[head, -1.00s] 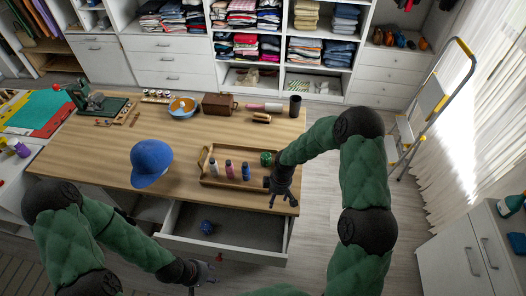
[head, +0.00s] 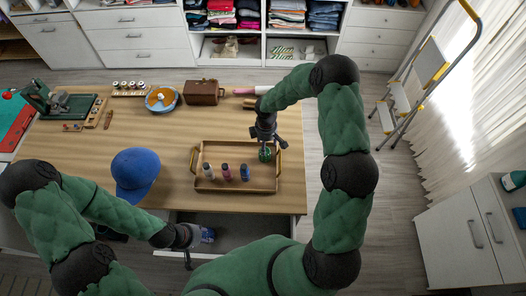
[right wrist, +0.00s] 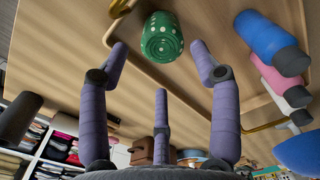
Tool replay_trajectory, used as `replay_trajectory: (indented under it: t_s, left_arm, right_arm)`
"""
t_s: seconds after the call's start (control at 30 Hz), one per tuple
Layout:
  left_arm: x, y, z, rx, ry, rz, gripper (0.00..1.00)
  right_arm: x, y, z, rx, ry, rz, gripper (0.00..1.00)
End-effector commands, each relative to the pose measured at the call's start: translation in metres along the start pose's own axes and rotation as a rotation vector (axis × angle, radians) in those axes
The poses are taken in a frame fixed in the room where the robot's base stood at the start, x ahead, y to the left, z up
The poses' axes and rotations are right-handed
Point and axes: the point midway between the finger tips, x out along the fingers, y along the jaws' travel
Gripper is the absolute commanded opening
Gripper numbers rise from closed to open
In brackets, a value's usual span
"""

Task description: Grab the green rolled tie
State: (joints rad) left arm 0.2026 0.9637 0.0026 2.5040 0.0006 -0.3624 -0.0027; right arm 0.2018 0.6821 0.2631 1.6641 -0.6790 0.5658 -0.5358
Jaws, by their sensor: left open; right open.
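The green rolled tie (head: 265,154), with white dots, sits in the back right corner of the wooden tray (head: 235,188). It also shows in the right wrist view (right wrist: 162,38), ahead of the fingertips. My right gripper (head: 264,142) is open, pointing down above the tie; its purple fingers (right wrist: 160,62) are spread and nothing is between them. In the head view the gripper partly hides the tie.
Several small bottles stand in the tray, including a pink one (head: 226,171) and a blue one (head: 245,172). A tray handle (head: 281,143) rises right of the tie. A blue cap (head: 135,174) lies left on the table. A brown box (head: 203,92) and a bowl (head: 162,98) stand behind.

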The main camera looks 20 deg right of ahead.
Motion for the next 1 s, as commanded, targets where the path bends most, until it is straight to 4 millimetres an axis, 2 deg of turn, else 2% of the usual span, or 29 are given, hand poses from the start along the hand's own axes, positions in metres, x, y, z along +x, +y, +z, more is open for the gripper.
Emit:
replay_trajectory:
  t_s: [0.03,0.2,0.47,0.8,1.0]
  left_arm:
    - [-0.001,0.000,0.000,0.000,0.000,0.000,0.40]
    - [-0.001,0.001,0.000,0.000,0.001,0.000,0.40]
    - [-0.003,0.001,0.000,0.000,0.001,0.000,0.40]
    - [-0.010,0.004,0.000,0.000,0.001,0.000,0.40]
    - [-0.010,0.004,0.000,0.000,0.001,0.000,0.40]
  right_arm:
    - [0.010,-0.002,0.000,-0.001,-0.002,-0.004,0.63]
    - [0.032,-0.001,0.000,0.001,0.000,-0.002,0.63]
    - [0.047,-0.001,-0.001,-0.001,-0.001,-0.003,0.63]
    - [0.086,-0.002,-0.004,0.001,0.000,-0.002,0.63]
    - [0.093,-0.001,-0.005,0.001,0.001,0.000,0.63]
